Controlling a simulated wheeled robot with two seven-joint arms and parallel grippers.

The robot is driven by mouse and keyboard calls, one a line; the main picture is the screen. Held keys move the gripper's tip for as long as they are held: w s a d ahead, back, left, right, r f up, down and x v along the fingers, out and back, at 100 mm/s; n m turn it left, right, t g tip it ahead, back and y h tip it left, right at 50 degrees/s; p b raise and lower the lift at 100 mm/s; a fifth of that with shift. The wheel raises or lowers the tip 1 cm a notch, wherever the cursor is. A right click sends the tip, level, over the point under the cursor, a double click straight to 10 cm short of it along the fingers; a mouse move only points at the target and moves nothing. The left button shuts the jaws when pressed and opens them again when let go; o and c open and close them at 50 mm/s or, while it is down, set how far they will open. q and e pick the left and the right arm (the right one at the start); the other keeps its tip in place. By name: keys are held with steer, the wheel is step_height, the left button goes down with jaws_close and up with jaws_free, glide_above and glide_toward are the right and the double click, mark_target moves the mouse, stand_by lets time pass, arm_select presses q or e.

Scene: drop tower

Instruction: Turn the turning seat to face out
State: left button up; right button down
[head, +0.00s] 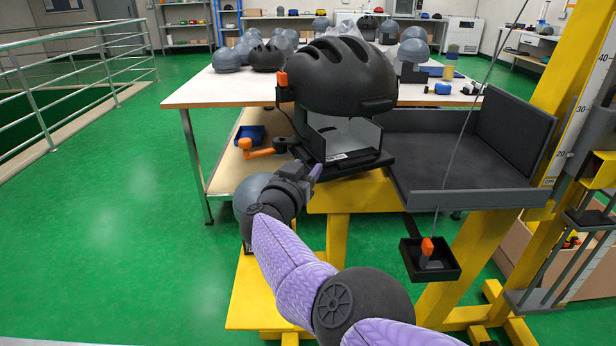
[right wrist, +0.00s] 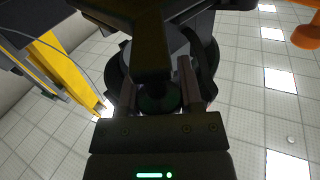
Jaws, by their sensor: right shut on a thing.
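The turning seat (head: 337,158) is a grey, open-fronted box on a dark base plate, at the near edge of the yellow stand. A black helmet (head: 340,78) sits on top of it. The seat's light grey inside shows toward me, slightly right. My right gripper (head: 311,174) is at the seat's lower left corner. In the right wrist view, looking up from below, its fingers (right wrist: 160,92) are closed about a dark bar at the seat's underside; the exact contact is in shadow. My left gripper is not in view.
An orange-handled lever (head: 262,149) sticks out left of the seat. A dark tray (head: 465,178) adjoins on the right. A small black box with an orange switch (head: 427,250) hangs below it. A yellow frame stands at right. Green floor (head: 110,230) is clear at left.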

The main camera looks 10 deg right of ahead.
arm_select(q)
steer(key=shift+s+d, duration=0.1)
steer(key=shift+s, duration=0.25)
arm_select(e)
steer(key=shift+s+a+f, duration=0.1)
steer(key=shift+a+f, duration=0.2)
steer(key=shift+f, duration=0.15)
steer(key=c, duration=0.5)
jaws_free()
steer(key=shift+a, duration=0.1)
steer(key=shift+c, duration=0.2)
steer(key=shift+o, duration=1.2)
steer(key=shift+r, duration=0.25)
step_height(320, 180, up, 9)
steer(key=p, duration=0.5)
steer(key=shift+r, duration=0.1)
arm_select(q)
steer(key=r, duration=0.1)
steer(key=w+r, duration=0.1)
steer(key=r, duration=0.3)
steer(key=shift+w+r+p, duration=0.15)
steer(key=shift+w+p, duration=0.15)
steer(key=shift+p, duration=0.1)
arm_select(e)
steer(key=shift+r, duration=0.4)
